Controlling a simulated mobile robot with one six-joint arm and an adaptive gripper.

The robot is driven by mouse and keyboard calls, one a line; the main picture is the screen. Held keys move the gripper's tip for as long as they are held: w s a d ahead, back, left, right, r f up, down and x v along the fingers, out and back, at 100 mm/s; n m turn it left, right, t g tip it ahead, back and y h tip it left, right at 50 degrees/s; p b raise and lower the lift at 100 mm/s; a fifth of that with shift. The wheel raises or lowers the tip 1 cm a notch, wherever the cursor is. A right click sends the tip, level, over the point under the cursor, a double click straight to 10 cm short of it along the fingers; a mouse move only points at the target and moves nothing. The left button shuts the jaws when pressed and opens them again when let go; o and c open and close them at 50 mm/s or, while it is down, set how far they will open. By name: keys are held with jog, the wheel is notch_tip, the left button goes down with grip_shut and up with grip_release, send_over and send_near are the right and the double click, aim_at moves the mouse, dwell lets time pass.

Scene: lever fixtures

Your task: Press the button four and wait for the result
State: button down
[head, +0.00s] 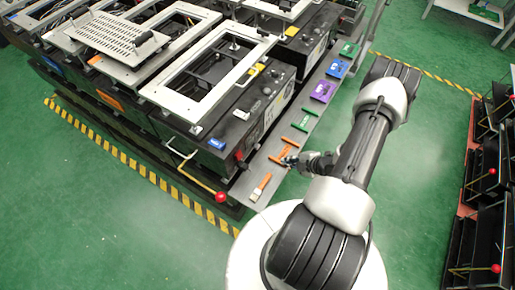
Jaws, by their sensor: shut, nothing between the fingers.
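A grey ledge (247,187) runs along the right side of the black machine and carries a row of coloured pieces. A purple block (322,90), a blue block (336,68) and a green block (348,48) sit at its far part. Narrow green and orange pieces lie nearer, with an orange-tipped piece (261,186) at the near end. No number is readable, so I cannot tell which one is button four. My gripper (290,160) is shut and empty, low at the ledge beside the orange pieces. Its tips are small, and contact cannot be told.
The black machine (262,105) with grey frames on top fills the left and centre. A lever with a red knob (220,196) sticks out at its near corner. Black racks (487,190) stand at the right edge.

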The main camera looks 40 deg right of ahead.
aim_at(257, 146)
jog(key=shift+w+a, duration=0.55)
jog(key=shift+w, duration=0.8)
jog(key=shift+w+a, duration=0.55)
jog(key=shift+w, duration=0.85)
jog(key=shift+w+a, duration=0.55)
jog(key=shift+w, duration=0.8)
jog(key=shift+w+b, duration=0.1)
jog(key=shift+b, duration=0.25)
jog(key=shift+w+a, duration=0.15)
jog(key=shift+w, duration=0.1)
jog(key=shift+w+a, duration=0.2)
jog(key=shift+w, duration=0.3)
jog(key=shift+s, duration=0.1)
jog(key=shift+s+d, duration=0.35)
jog(key=shift+s, duration=0.45)
